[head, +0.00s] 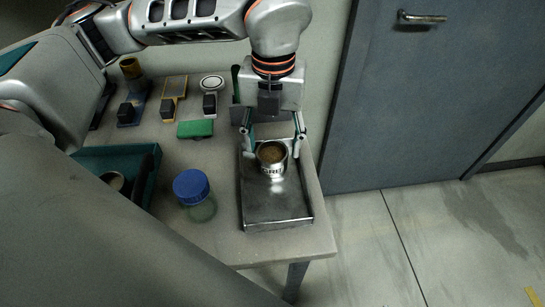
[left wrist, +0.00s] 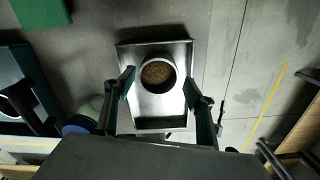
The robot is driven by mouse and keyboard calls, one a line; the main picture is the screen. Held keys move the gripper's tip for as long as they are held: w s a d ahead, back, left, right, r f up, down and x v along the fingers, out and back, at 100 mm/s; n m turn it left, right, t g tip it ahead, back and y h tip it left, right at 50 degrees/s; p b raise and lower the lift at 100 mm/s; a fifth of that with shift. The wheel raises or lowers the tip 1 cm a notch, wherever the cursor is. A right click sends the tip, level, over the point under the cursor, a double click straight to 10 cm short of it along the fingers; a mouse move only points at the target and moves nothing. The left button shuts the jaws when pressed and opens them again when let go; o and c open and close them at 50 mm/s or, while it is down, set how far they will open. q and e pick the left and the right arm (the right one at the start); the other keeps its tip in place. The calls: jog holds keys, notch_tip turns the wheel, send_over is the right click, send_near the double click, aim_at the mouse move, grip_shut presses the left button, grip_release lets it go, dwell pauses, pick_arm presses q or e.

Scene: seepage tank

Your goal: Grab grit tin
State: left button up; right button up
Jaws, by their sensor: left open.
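The grit tin (head: 271,158) is a light metal tin with dark lettering and brown grit inside. It stands upright on a shallow metal tray (head: 275,207) at the table's right end. In the left wrist view the tin (left wrist: 157,75) shows from above, towards the back of the tray (left wrist: 160,124). My left gripper (head: 273,145) is open, pointing down, with one finger on each side of the tin in the head view. Its fingers also show in the left wrist view (left wrist: 161,95). I cannot tell whether they touch the tin. My right gripper is not in view.
A jar with a blue lid (head: 192,186) stands left of the tray. A teal bin (head: 89,159) holds a tin and a dark object. A green block (head: 195,129) and several small tools lie behind. A grey door (head: 430,90) is at the right.

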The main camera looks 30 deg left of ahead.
aim_at(272, 156)
pick_arm(q)
notch_tip(272, 156, down, 4)
jog(key=shift+s+a+f, duration=0.1)
jog(key=shift+f, duration=0.05)
jog(key=c, duration=1)
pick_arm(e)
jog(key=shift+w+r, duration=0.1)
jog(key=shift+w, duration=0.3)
